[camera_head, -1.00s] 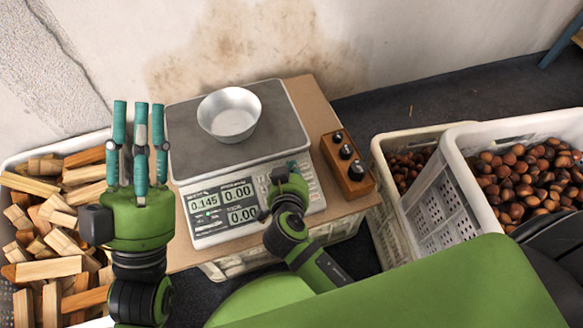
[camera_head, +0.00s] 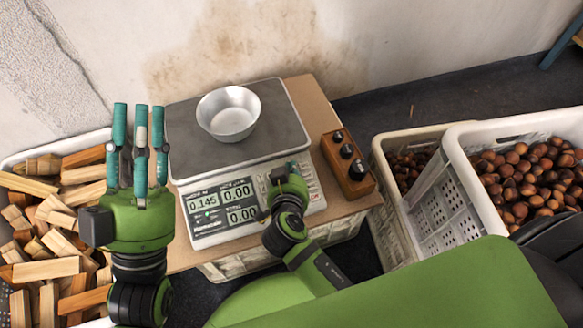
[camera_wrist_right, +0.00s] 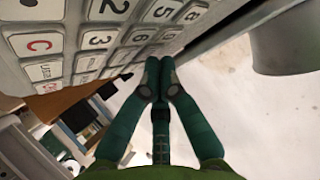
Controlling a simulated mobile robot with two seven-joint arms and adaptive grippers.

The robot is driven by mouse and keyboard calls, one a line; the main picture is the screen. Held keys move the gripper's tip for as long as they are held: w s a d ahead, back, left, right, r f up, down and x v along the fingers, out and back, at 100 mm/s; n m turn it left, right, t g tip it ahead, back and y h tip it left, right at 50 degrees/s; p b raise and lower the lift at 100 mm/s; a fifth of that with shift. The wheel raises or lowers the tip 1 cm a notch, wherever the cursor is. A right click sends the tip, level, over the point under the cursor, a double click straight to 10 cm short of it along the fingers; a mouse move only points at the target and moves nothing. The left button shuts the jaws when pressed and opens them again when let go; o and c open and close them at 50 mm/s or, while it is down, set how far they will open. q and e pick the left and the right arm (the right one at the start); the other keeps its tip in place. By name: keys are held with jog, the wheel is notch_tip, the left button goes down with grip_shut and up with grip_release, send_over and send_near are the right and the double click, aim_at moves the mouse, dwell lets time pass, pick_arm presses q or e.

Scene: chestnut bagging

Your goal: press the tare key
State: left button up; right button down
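The scale (camera_head: 182,170) stands on a wooden board with a metal bowl (camera_head: 229,113) on its platform. Its display (camera_head: 223,203) reads 0.145, 0.00 and 0.00. My right gripper (camera_head: 291,164) is over the keypad (camera_head: 312,185) and hides part of it. In the right wrist view the gripper (camera_wrist_right: 159,62) is shut and empty, its fingertips close to the number keys (camera_wrist_right: 130,38); I cannot tell whether they touch. I cannot pick out the tare key. My left gripper (camera_head: 140,104) is open and empty, fingers upright, left of the scale.
Crates of chestnuts (camera_head: 459,150) are at the right. A bin of wood pieces (camera_head: 52,268) is at the left. A stained wall (camera_head: 240,45) is behind.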

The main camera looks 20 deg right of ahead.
jog(key=shift+f, duration=0.2)
jog(key=shift+r, duration=0.15)
dwell(0.3)
jog(key=shift+s+r+p, duration=0.15)
jog(key=shift+r+p, duration=0.4)
jog(key=r+p, duration=0.1)
jog(key=s+r+p, duration=0.1)
jog(key=r+p, duration=0.2)
jog(key=r, duration=0.1)
jog(key=shift+s, duration=0.35)
jog(key=shift+f, duration=0.1)
dwell(1.4)
